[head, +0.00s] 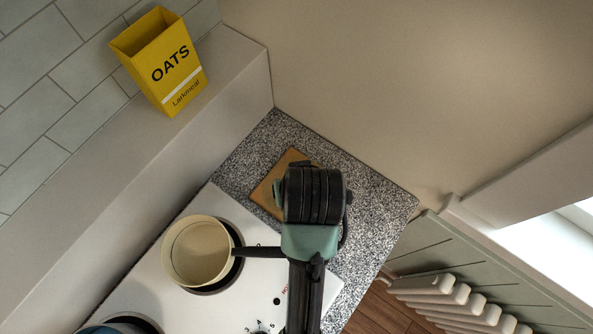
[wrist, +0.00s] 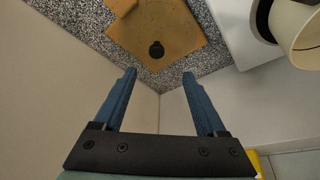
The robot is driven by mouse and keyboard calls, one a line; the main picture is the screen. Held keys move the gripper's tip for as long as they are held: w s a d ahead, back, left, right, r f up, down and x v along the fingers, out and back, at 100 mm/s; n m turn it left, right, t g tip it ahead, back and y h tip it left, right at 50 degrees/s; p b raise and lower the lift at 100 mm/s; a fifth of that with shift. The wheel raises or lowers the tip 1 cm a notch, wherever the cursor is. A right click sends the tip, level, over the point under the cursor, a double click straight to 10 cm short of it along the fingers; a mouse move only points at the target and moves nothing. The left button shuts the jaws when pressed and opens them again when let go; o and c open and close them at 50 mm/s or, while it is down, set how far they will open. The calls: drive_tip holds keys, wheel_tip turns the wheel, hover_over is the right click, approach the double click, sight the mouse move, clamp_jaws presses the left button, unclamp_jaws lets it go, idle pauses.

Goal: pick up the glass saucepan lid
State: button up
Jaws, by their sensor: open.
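In the wrist view, a dark round knob (wrist: 156,50) stands out over the wooden board (wrist: 185,42) near its lower corner. It looks like the knob of the glass saucepan lid, but I cannot make out a clear glass rim. My gripper (wrist: 160,78) is open, with its two blue fingers apart and nothing between them. The knob shows beyond the fingertips, and no contact is visible. In the head view, my wrist covers much of the board (head: 266,194), and neither the lid nor my fingertips can be made out.
A cream saucepan (head: 198,252) sits on the white hob (head: 170,295), left of my arm. Speckled worktop (head: 375,195) surrounds the board, with walls close on two sides. A yellow oats box (head: 162,62) stands on the ledge.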

drive_tip(key=x, duration=0.6)
drive_tip(key=shift+d+p+x, duration=0.1)
drive_tip(key=shift+p+x, duration=0.4)
drive_tip(key=shift+x, duration=0.9)
drive_tip(key=shift+d+p+x, duration=0.15)
drive_tip(key=shift+p+x, duration=0.3)
drive_tip(key=shift+x, duration=0.95)
clamp_jaws()
